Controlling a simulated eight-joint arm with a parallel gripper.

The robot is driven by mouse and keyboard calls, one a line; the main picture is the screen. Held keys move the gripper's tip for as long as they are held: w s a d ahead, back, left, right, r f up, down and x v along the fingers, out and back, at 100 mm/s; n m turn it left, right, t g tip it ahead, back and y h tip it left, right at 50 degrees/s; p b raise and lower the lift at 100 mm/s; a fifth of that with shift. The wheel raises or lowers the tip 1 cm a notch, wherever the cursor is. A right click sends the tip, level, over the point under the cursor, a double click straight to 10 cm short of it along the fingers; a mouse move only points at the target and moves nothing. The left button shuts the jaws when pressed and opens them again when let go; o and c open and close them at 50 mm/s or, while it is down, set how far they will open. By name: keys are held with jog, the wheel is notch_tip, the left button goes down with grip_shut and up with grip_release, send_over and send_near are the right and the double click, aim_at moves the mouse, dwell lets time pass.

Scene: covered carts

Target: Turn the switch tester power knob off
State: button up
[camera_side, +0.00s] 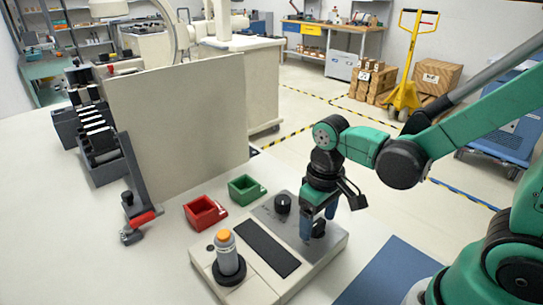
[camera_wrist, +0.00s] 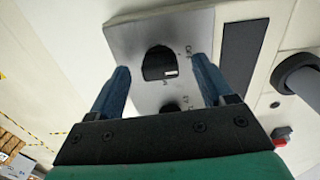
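The switch tester (camera_side: 288,275) is a pale box with a grey metal plate carrying two black knobs. One black knob (camera_side: 318,229) sits between my gripper's blue fingertips; it also shows in the wrist view (camera_wrist: 157,62) with a short white mark. The other black knob (camera_side: 282,203) stands farther back on the plate, clear of the fingers. My gripper (camera_side: 319,225) points down at the plate, its fingers apart on either side of the knob (camera_wrist: 161,65). A gap shows beside the knob in the wrist view.
A grey cylinder with an orange top (camera_side: 226,255) stands on the tester, beside a dark panel (camera_side: 267,248). Red (camera_side: 205,212) and green (camera_side: 246,189) bins sit behind. A tall beige board (camera_side: 180,125) stands at back left. A blue mat (camera_side: 388,273) lies at right.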

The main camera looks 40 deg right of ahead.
aim_at(319, 222)
jog(key=shift+r, duration=2.85)
jog(key=r+t, duration=0.1)
jog(key=t, duration=0.1)
jog(key=w+d+r+t, duration=0.1)
jog(key=t, duration=0.1)
jog(key=r+t, duration=0.1)
jog(key=t, duration=0.2)
jog(key=shift+w+d, duration=0.25)
jog(key=shift+w, duration=0.1)
jog(key=shift+o, duration=0.2)
